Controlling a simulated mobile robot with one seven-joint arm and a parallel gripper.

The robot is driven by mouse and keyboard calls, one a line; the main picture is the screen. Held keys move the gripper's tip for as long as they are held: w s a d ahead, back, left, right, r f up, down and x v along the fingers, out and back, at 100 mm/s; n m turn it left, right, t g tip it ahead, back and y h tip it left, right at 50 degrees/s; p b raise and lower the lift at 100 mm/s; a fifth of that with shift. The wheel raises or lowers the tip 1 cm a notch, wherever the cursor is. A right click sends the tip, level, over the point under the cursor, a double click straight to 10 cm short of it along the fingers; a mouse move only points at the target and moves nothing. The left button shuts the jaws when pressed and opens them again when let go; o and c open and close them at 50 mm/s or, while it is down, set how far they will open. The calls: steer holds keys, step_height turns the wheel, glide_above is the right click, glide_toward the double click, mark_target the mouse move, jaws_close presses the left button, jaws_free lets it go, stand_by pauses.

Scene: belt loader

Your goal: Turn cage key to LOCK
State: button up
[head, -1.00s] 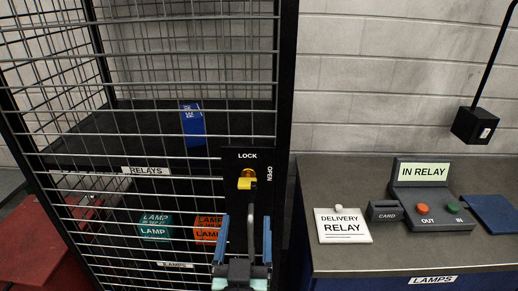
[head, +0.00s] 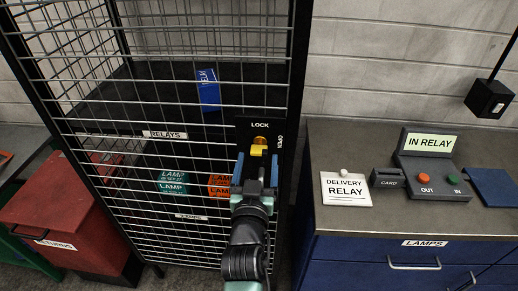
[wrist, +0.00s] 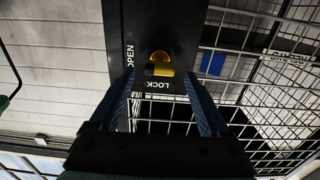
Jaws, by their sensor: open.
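The yellow cage key (head: 258,147) sits in a black lock plate (head: 244,128) on the cage's right post. LOCK is printed above the key and OPEN runs down its right side. The key also shows in the wrist view (wrist: 160,66), where the lettering is upside down. Which mark the key points to I cannot tell for sure. My gripper (head: 257,157) is open, its blue fingers upright just in front of and below the key. In the wrist view its fingertips (wrist: 159,75) stand to either side of the key, with gaps and no visible contact.
The wire cage (head: 95,117) holds a blue relay box (head: 208,92), a green lamp box (head: 172,183) and an orange one (head: 219,186). A counter (head: 350,136) with a control panel (head: 432,166) stands right. A red returns bin (head: 60,205) stands left.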

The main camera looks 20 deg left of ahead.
mark_target(258, 155)
steer(key=shift+x, duration=2.2)
jaws_close()
